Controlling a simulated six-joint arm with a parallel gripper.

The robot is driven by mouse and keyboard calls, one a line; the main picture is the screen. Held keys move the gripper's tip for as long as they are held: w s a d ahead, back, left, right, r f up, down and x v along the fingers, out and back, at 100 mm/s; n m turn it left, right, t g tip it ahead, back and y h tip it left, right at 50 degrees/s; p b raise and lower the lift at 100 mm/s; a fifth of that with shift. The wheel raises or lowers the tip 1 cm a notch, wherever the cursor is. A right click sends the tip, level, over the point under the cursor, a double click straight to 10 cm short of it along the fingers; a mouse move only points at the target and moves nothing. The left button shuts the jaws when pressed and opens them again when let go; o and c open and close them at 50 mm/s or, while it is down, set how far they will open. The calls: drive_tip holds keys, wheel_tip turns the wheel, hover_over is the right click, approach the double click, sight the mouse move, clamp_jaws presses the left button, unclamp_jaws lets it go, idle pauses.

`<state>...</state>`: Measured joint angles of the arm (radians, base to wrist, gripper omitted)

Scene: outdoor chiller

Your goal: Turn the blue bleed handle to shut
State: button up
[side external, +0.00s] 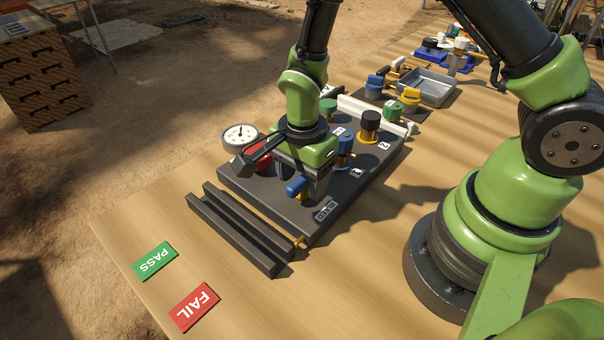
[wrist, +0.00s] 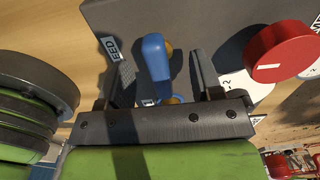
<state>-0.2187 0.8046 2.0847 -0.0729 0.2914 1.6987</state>
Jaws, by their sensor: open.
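The blue bleed handle (side external: 297,187) is near the front of the dark panel (side external: 345,196), beside the BLEED label (side external: 326,210). In the wrist view, the blue handle (wrist: 155,58) lies lengthwise between the two dark fingers of my gripper (wrist: 153,68). The fingers are open, with a gap visible on each side of the handle. In the side view my gripper (side external: 310,180) points down over the panel right at the handle. Part of the handle's base is hidden by the gripper.
A red knob (wrist: 281,52) and a gauge (side external: 240,136) stand close by. A dark slotted rail (side external: 240,230) lies in front, with green PASS (side external: 155,261) and red FAIL (side external: 194,307) plates beyond.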

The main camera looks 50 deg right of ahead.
sight(303, 177)
drive_tip(key=shift+o, duration=0.9)
drive_tip(key=shift+r, duration=3.5)
